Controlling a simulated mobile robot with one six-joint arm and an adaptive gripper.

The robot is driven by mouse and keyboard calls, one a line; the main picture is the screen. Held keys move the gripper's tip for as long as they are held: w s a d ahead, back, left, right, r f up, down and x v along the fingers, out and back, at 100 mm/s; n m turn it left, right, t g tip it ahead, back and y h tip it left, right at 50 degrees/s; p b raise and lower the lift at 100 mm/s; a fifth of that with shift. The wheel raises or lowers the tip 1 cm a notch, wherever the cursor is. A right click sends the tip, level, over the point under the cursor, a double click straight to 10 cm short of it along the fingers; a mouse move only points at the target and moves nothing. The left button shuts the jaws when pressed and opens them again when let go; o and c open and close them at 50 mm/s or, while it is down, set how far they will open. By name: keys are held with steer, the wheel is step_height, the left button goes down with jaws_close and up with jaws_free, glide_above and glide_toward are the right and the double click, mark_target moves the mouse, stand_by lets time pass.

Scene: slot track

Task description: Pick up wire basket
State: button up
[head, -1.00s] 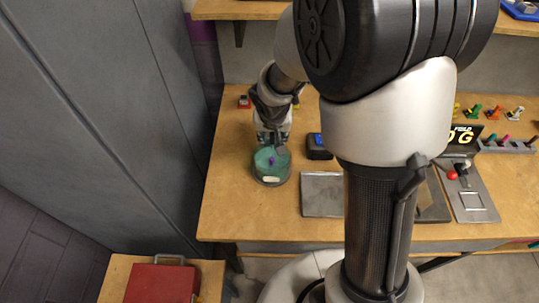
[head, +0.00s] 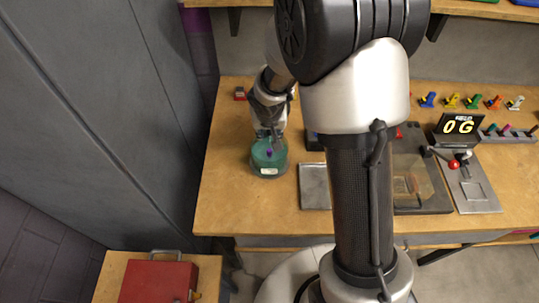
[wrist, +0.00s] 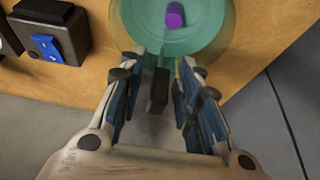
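A round teal container (head: 262,162) with a greyish rim and a white label stands on the wooden bench, left of centre in the head view. It is the likeliest wire basket, but no wire mesh can be made out. A purple piece (wrist: 175,15) shows on its teal top. In the wrist view the container (wrist: 205,45) is at the top, partly cut off. My gripper (wrist: 163,62) is open at its near edge, fingers apart. A dark upright block (wrist: 158,90) shows between the fingers; whether it is the container's handle, and whether a finger touches it, I cannot tell.
A dark device with a blue switch (wrist: 46,47) stands close by. A grey plate (head: 314,187) lies right of the container. A display reading "0 G" (head: 459,127) and coloured clips (head: 452,100) are farther right. A red box (head: 158,282) sits below left. A grey wall is at left.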

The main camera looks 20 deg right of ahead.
jaws_close()
steer(key=shift+r, duration=0.15)
stand_by(0.6)
